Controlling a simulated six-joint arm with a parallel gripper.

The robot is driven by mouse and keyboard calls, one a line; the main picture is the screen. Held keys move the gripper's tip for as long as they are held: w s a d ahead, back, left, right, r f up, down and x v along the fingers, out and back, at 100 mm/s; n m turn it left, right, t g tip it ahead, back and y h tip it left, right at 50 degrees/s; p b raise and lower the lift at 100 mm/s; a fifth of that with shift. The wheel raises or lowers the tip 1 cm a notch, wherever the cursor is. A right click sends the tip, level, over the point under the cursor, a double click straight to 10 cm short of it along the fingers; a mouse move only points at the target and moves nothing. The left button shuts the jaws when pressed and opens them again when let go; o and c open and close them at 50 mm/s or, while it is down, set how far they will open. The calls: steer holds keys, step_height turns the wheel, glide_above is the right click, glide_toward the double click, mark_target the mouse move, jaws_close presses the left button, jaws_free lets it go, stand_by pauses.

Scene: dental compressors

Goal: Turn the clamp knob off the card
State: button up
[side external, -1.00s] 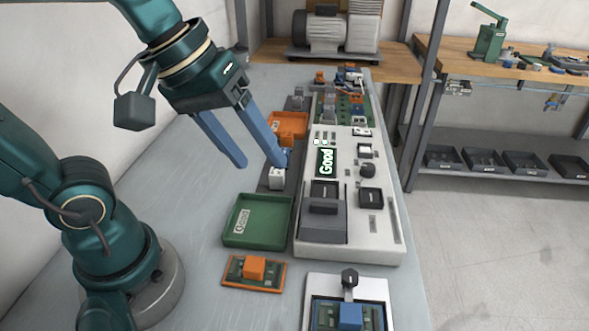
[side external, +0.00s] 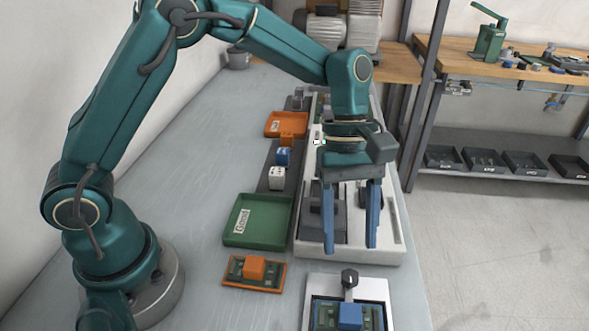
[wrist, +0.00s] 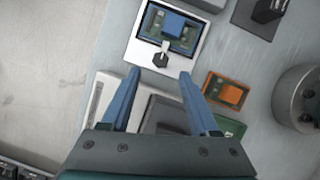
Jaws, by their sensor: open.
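The clamp knob (side external: 349,277) is black and stands at the back edge of a white fixture (side external: 377,289) at the front of the bench. In the wrist view the knob (wrist: 160,60) shows ahead of my fingertips, between their lines. The card (side external: 322,315) is a green board with a blue block (side external: 350,316), lying in the fixture; it also shows in the wrist view (wrist: 153,22). My gripper (side external: 350,250) points down with fingers open and empty, above the front end of the white test station, behind and apart from the knob.
A green tray (side external: 257,240) marked Good and a card with an orange block (side external: 254,270) lie left of the fixture. An orange tray (side external: 284,124) is farther back. The white test station (side external: 385,251) runs behind the fixture. Bare bench lies at the left.

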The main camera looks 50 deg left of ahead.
mark_target(349, 272)
steer(key=shift+x, duration=2.35)
jaws_close()
